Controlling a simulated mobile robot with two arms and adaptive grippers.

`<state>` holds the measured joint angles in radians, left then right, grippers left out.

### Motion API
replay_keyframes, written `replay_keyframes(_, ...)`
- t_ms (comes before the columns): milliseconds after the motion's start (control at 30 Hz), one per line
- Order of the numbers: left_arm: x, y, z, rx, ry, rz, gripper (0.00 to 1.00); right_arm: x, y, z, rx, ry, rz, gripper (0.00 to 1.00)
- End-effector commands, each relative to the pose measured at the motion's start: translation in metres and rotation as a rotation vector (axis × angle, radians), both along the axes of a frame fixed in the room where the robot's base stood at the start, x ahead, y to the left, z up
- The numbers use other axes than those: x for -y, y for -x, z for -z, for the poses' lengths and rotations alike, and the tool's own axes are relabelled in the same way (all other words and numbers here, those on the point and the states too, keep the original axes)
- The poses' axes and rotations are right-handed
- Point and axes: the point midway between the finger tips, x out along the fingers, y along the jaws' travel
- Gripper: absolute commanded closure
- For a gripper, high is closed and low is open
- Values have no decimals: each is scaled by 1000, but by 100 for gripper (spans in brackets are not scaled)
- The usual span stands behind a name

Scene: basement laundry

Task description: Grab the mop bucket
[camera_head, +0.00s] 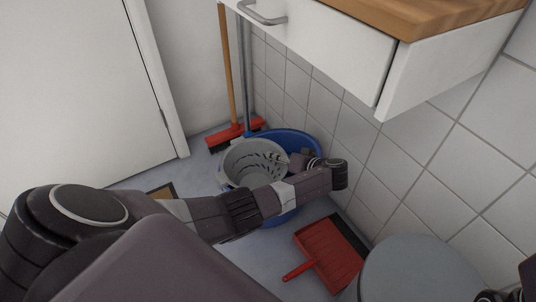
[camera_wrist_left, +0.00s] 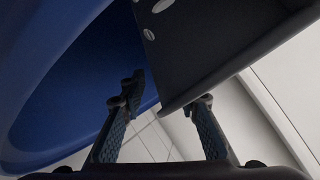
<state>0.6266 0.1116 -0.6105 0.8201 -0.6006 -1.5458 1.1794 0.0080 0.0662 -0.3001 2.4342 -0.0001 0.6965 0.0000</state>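The mop bucket is a blue tub (camera_head: 290,138) with a grey slotted wringer basket (camera_head: 240,158) in it, standing on the floor by the tiled wall. My left arm crosses in front and hides part of it. My left gripper (camera_head: 290,160) is at the bucket's right side, by the wringer's edge. In the left wrist view the two fingers of this gripper (camera_wrist_left: 165,115) are spread apart. The blue wall (camera_wrist_left: 75,90) is at the left, and a dark grey plate with holes (camera_wrist_left: 215,40) reaches toward the gap between them. Contact cannot be told. Dark parts, perhaps my right gripper (camera_head: 500,296), show at the lower right edge.
A red broom (camera_head: 235,132) with a wooden handle and a grey pole stand behind the bucket. A white drawer unit (camera_head: 330,45) overhangs from the wall. A red dustpan (camera_head: 325,250) and a round grey lid (camera_head: 420,270) are at the right. A white door (camera_head: 80,90) is left.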

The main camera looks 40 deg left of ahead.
Motion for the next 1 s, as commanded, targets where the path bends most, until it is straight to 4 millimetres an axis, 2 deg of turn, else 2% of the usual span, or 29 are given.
replay_keyframes(233, -1, 0, 0, 0, 0, 0, 70, 0, 0, -1, 1, 1, 0, 60)
replay_keyframes(500, -1, 0, 0, 0, 1, 1, 100, 0, 0, -1, 1, 1, 0, 60)
replay_keyframes(1000, 0, -2, -2, 1, -2, 3, 100, 0, 0, -1, 2, 0, 0, 60)
